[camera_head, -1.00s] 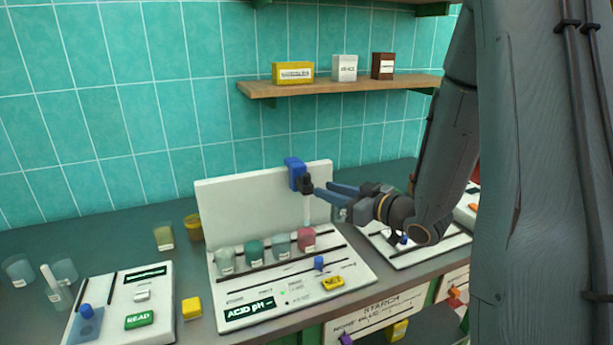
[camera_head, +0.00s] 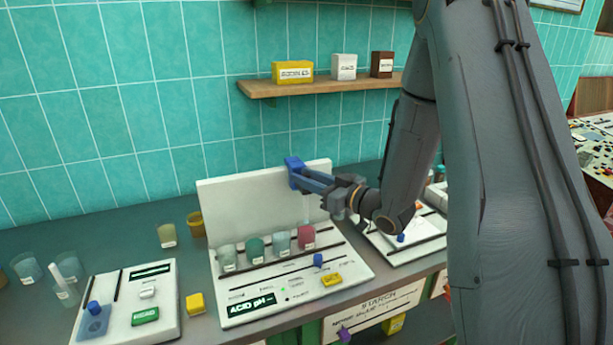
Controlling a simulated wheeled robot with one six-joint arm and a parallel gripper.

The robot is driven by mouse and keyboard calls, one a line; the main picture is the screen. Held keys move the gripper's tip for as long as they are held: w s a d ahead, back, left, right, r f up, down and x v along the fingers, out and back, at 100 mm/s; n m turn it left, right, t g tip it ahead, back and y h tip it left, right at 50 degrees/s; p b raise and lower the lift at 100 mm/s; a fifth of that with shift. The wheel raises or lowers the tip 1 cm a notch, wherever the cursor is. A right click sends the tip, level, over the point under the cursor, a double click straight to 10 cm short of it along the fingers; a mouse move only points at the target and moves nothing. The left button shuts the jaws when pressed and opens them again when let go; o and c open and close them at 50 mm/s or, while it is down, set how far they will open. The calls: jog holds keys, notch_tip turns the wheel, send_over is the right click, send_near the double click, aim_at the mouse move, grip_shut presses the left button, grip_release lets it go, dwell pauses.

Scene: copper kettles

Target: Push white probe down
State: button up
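The acid pH station (camera_head: 225,200) is a white panel with a sloped console on the counter. A blue block (camera_head: 293,164) is mounted high on its back panel. The slim white probe under that block is hard to make out now against the white panel, above the red beaker (camera_head: 305,237). My gripper (camera_head: 308,181) has blue fingers and reaches in from the right, at the blue block. The fingers cover the dark holder below the block. I cannot tell whether they touch or grip it, or how far apart they are.
Several beakers stand in a row on the console, including a green one (camera_head: 255,249). A blue knob (camera_head: 318,260) and a yellow button (camera_head: 331,280) are in front. A READ device (camera_head: 163,300) is at left. A wooden shelf (camera_head: 262,92) hangs above.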

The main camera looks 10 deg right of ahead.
aim_at(306, 201)
grip_shut()
notch_tip(306, 201, down, 7)
jog(key=b, duration=0.4)
jog(key=shift+r+b, duration=0.15)
jog(key=shift+b, duration=0.15)
jog(key=shift+f, duration=0.4)
grip_release()
